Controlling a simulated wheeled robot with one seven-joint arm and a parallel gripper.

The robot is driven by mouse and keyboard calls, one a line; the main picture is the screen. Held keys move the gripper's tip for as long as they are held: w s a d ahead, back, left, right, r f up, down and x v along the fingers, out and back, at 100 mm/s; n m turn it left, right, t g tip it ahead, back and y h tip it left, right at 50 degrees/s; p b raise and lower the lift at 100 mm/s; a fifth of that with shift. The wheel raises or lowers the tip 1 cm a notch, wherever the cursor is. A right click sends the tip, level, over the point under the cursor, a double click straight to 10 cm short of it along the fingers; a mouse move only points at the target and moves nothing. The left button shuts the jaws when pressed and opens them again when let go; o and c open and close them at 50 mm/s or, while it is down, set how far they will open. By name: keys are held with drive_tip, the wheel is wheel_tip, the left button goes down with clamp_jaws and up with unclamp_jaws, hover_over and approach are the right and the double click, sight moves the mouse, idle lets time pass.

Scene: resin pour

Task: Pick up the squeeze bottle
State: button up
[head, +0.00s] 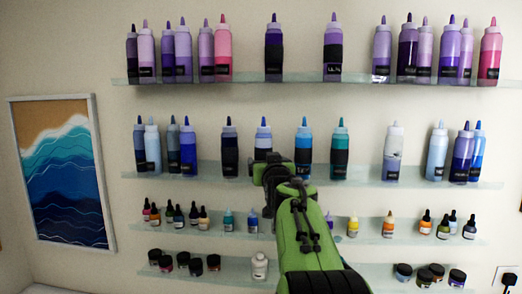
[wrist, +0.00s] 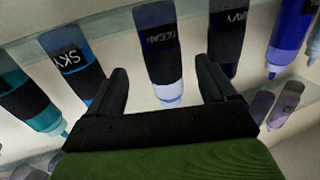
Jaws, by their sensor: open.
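Several squeeze bottles with pointed caps stand on the glass shelves. One with a black label, pale body and blue tip (head: 263,132) is on the second shelf, straight beyond my gripper (head: 270,166), which hides its lower part in the head view. In the wrist view, seen upside down, this bottle (wrist: 160,60) appears between the two open fingers of my gripper (wrist: 162,76). Its label seems to read "OCEAN". The fingers hold nothing; I cannot tell how far the bottle sits between them. A "SKY" bottle (head: 303,138) and a navy bottle (head: 230,145) flank it.
The second glass shelf (head: 385,178) also holds a teal bottle (head: 340,148). The upper shelf (head: 300,79) carries purple and pink bottles. Small dropper bottles (head: 180,216) and jars (head: 183,259) stand on lower shelves. A framed wave picture (head: 63,175) hangs left.

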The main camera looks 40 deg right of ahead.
sight(263, 157)
drive_tip(key=p+x, duration=0.1)
drive_tip(key=x, duration=0.1)
drive_tip(key=p+x, duration=0.1)
drive_tip(key=x, duration=0.1)
drive_tip(key=p+x, duration=0.1)
drive_tip(key=x, duration=0.1)
drive_tip(key=shift+w+a+r+p, duration=0.15)
drive_tip(key=shift+r+p, duration=0.15)
drive_tip(key=shift+r, duration=0.1)
drive_tip(key=shift+w+d+f, duration=0.15)
drive_tip(key=shift+w+d, duration=0.1)
drive_tip(key=shift+s, duration=0.15)
drive_tip(key=shift+s+a, duration=0.1)
drive_tip(key=shift+a, duration=0.1)
drive_tip(key=shift+c, duration=1.3)
drive_tip(key=shift+f, duration=0.1)
drive_tip(key=c, duration=0.9)
